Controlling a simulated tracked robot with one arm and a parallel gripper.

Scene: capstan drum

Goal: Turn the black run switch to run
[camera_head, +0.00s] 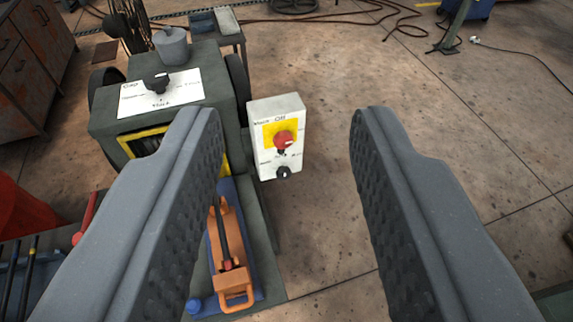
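A white switch box (292,107) stands at the right side of the dark green machine, seen between my fingers. Low on its face is a small black switch (283,173) with a light mark on it; the lettering beside it is too small to read surely. Above it a red rotary knob (284,139) sits on a yellow plate under the word "Off". My gripper (287,118) is open and empty, its two grey fingers wide apart. The box lies beyond the fingers, and neither finger appears to touch it.
A dark green machine (205,95) carries a black knob (157,81) on a white label plate. A red part (25,215) is at left. Cables (330,18) lie on the far floor.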

